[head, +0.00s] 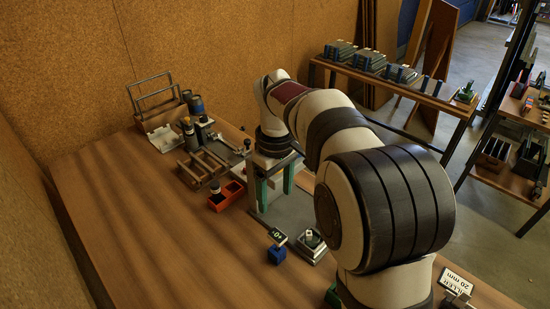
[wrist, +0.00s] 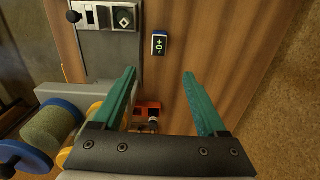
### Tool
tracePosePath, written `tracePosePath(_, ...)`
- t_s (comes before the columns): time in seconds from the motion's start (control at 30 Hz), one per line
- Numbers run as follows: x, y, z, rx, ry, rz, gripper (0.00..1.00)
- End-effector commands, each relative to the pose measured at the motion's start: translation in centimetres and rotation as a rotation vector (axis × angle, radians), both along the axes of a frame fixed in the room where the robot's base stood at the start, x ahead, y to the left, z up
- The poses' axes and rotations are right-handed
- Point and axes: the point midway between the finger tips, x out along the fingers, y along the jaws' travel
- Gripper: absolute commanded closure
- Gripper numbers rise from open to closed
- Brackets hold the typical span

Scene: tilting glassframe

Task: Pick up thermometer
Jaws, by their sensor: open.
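No thermometer can be named with certainty. A small blue block with a dark face marked with pale signs (head: 278,240) stands on the wooden table in the head view and may be it. In the wrist view this block (wrist: 159,45) lies beyond the fingertips, roughly in line with the gap between them. My gripper (head: 275,199) has two teal fingers, spread apart and pointing down, behind the block in the head view. The gap is wide in the wrist view (wrist: 159,76), and nothing is held.
An orange-red bin (head: 227,197) stands left of my gripper and shows between the fingers in the wrist view (wrist: 147,109). A grey fixture (head: 311,245) sits right of the block. A wire frame (head: 152,91) and bottles stand at the back. The table's front left is clear.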

Motion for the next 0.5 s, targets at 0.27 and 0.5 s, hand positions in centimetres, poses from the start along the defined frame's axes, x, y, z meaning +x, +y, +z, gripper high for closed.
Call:
tracePosePath(0.27,0.3,0.1,-6.8,-0.005,0.004,0.025,0.25)
tracePosePath(0.5,0.3,0.1,-10.9,-0.003,0.000,0.022,0.25)
